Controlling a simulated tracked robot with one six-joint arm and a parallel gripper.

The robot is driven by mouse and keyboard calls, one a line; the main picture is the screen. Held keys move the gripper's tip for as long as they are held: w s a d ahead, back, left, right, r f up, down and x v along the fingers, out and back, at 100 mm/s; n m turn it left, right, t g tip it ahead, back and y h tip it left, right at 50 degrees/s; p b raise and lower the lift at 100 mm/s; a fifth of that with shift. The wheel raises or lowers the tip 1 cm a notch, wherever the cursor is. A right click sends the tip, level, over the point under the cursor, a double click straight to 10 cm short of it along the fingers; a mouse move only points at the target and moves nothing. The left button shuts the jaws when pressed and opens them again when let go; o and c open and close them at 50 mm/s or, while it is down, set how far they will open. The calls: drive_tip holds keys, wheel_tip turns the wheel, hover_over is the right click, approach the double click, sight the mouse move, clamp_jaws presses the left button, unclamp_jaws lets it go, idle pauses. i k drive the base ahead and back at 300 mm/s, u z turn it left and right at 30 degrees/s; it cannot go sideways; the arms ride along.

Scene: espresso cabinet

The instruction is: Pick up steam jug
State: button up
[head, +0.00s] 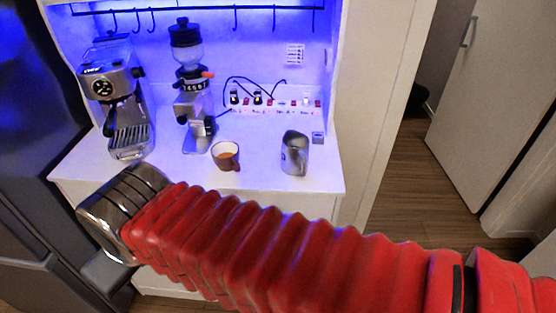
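The steam jug (295,154) is a grey metal pitcher. It stands upright on the right part of the white cabinet counter, near its front edge. My red-sleeved arm reaches across the lower part of the head view from the right. It ends in a metallic wrist part at the left, in front of the counter's left front edge. My gripper's fingers do not show, so I cannot see whether it is open or shut. The arm's end is well to the left of the jug and apart from it.
A brown cup (226,157) stands left of the jug. A coffee grinder (192,95) and an espresso machine (113,95) stand further left. A power strip (275,107) with cables lies behind. The counter around the jug (262,178) is clear. A dark fridge is at far left.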

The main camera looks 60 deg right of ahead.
sight(295, 145)
drive_tip(key=u, duration=0.7)
drive_tip(key=k, duration=1.45)
drive_tip(key=z, duration=0.65)
drive_tip(key=i, duration=1)
drive_tip(key=z, duration=0.05)
